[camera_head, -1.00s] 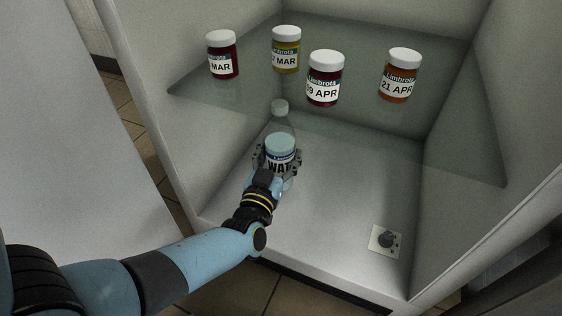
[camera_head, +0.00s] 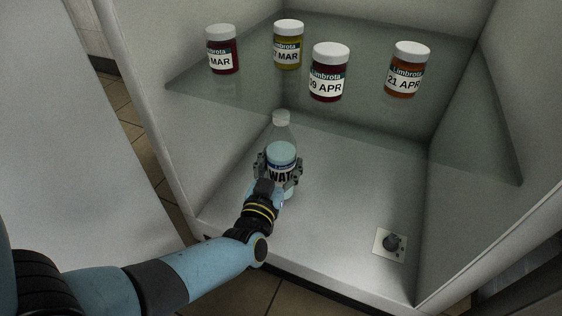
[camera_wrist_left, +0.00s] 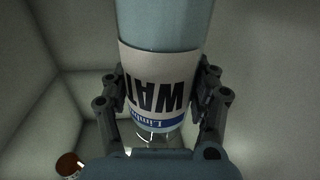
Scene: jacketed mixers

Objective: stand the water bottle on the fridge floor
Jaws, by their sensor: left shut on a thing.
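The water bottle (camera_head: 281,153) is clear with a white cap and a white and blue label. It is upright inside the fridge, below the glass shelf. My left gripper (camera_head: 278,172) is shut around its middle. In the left wrist view the bottle (camera_wrist_left: 160,70) fills the centre with its label upside down, and the fingers of my left gripper (camera_wrist_left: 160,100) press on both sides. The fridge floor (camera_head: 325,220) is pale and spreads around the bottle. I cannot tell whether the bottle's base touches it. My right gripper is not in view.
Several capped jars stand on the glass shelf (camera_head: 240,90) above, including one labelled 09 APR (camera_head: 329,72) and one labelled 21 APR (camera_head: 406,70). A small plate with a dark knob (camera_head: 390,243) sits at the front right of the floor. The floor's right half is otherwise clear.

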